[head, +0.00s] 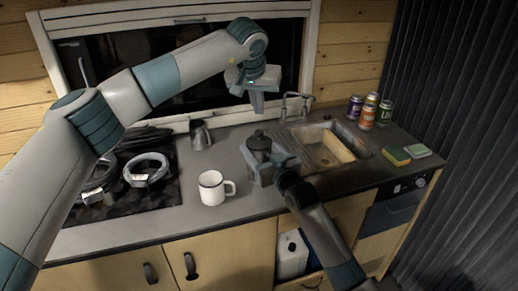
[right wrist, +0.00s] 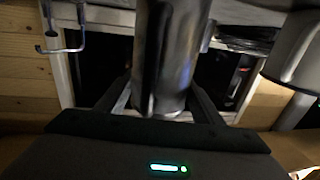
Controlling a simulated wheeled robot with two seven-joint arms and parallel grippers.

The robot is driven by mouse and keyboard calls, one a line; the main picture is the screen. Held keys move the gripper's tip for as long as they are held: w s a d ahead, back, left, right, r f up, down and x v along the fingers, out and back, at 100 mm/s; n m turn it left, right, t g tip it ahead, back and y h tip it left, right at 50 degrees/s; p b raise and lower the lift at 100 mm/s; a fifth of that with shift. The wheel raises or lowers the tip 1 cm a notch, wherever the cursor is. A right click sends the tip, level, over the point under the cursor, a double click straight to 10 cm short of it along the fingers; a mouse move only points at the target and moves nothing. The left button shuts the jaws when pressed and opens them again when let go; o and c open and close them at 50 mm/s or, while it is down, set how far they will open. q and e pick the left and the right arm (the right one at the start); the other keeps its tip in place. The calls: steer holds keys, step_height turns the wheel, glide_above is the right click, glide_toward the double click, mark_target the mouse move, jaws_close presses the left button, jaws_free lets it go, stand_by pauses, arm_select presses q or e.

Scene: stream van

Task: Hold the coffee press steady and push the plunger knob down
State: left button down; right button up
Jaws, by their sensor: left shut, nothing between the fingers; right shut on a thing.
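The coffee press (head: 256,164) stands upright on the grey counter, with its dark lid and plunger knob (head: 259,133) on top. My right gripper (head: 281,164) is shut on the press from its right side. In the right wrist view, the metallic body of the press (right wrist: 177,55) fills the space between the fingers of the right gripper (right wrist: 160,100); whether they close on a handle or on the body is unclear. My left gripper (head: 258,112) is shut and empty, pointing down above the knob with a visible gap between them.
A white mug (head: 211,188) stands left of the press, and a metal jug (head: 200,135) behind it. The stove (head: 125,195) is at left. The sink (head: 313,133) and faucet (head: 297,98) are right of the press. Several cans (head: 367,117) and sponges (head: 396,155) sit farther right.

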steer(key=o, duration=1.6)
steer(key=shift+s, duration=0.1)
steer(key=v, duration=1.1)
steer(key=shift+s+d, duration=0.2)
steer(key=shift+s, duration=0.15)
arm_select(q)
steer(key=shift+s+f, duration=0.1)
arm_select(e)
steer(key=shift+s+f, duration=0.1)
